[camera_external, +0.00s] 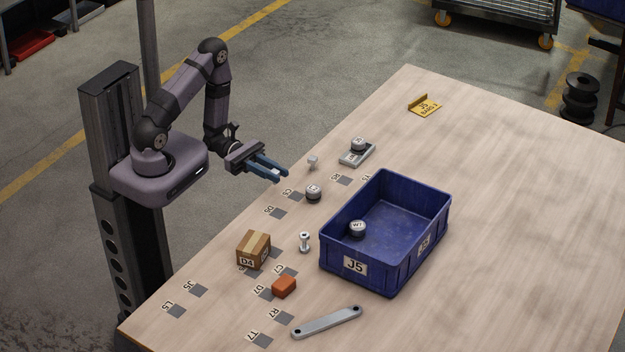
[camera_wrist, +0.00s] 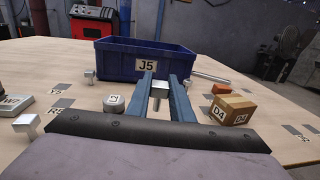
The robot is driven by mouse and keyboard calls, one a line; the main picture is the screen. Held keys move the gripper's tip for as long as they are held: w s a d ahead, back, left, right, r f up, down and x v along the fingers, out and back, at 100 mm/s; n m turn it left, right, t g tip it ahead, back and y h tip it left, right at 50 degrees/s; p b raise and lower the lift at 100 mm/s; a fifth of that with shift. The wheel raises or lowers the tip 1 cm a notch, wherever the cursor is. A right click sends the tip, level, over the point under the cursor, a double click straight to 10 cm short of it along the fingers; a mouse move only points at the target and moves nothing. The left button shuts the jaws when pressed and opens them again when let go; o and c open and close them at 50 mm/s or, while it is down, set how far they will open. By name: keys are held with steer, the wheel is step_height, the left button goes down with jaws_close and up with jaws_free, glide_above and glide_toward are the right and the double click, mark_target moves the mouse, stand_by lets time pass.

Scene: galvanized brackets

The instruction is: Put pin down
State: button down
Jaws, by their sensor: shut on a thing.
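My gripper (camera_external: 281,177) is above the table's near left edge, left of the blue bin. In the wrist view my gripper (camera_wrist: 161,78) has its two blue fingers close together, shut on a metal pin (camera_wrist: 159,91) with a squarish head. The pin's head is between the fingers and its shank points down. Another silver pin (camera_external: 304,241) stands upright on the table. A small pin (camera_external: 312,161) is near the edge and also shows in the wrist view (camera_wrist: 27,124).

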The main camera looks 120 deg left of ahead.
steer(key=shift+r, duration=1.2)
steer(key=w+d+r+m+g+h+p, duration=0.1)
steer(key=w+d+m+h, duration=0.15)
steer(key=d, duration=0.25)
steer(key=w+d+r+m+g+h+p, duration=0.1)
steer(key=w+d+r+m+h, duration=0.1)
steer(key=w+d+h, duration=0.3)
step_height(320, 180, up, 3)
steer(key=m+g+h, duration=0.3)
glide_above(253, 241)
steer(key=shift+d+f, duration=0.1)
steer(key=shift+f, duration=4.8)
steer(key=shift+f, duration=0.15)
steer(key=c, duration=1.6)
jaws_free()
steer(key=shift+o, duration=0.2)
